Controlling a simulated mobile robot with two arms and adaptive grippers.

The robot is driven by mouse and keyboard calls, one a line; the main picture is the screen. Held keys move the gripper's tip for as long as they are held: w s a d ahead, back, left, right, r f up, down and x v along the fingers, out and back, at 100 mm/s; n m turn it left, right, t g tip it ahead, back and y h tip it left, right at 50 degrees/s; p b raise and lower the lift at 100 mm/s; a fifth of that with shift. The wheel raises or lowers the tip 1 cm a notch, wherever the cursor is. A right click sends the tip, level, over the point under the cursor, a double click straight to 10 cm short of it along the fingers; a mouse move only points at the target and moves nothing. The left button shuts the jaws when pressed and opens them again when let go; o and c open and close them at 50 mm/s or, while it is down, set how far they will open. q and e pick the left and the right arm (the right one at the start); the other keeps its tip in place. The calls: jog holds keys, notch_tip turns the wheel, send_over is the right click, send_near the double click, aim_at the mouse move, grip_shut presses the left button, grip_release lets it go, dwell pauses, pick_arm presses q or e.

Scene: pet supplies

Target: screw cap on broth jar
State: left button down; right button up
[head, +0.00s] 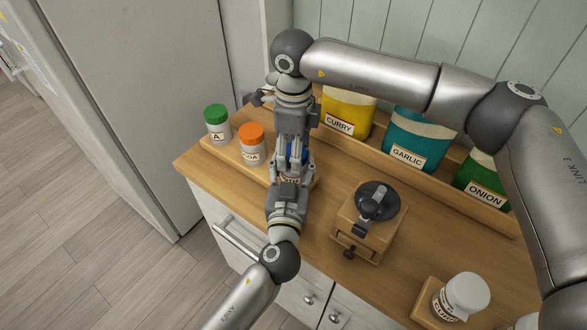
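My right gripper (293,150) points down from the arm that crosses the top of the view. Its fingers are at a blue item (304,153), likely a cap, which they partly hide. My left gripper (289,178) comes up from below and meets the right one at the same spot. A small pale label edge shows between them, so a jar may stand there, but the grippers hide it. I cannot read its name or see whether cap and jar touch. Whether either gripper is closed is not clear.
A green-capped jar (216,124) and an orange-capped jar (252,145) stand left on a wooden tray. Behind are yellow curry (348,112), teal garlic (415,140) and green onion (484,182) containers. A wooden grinder (368,228) and a white-capped jar (461,297) stand right.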

jog(key=c, duration=0.7)
jog(key=o, duration=1)
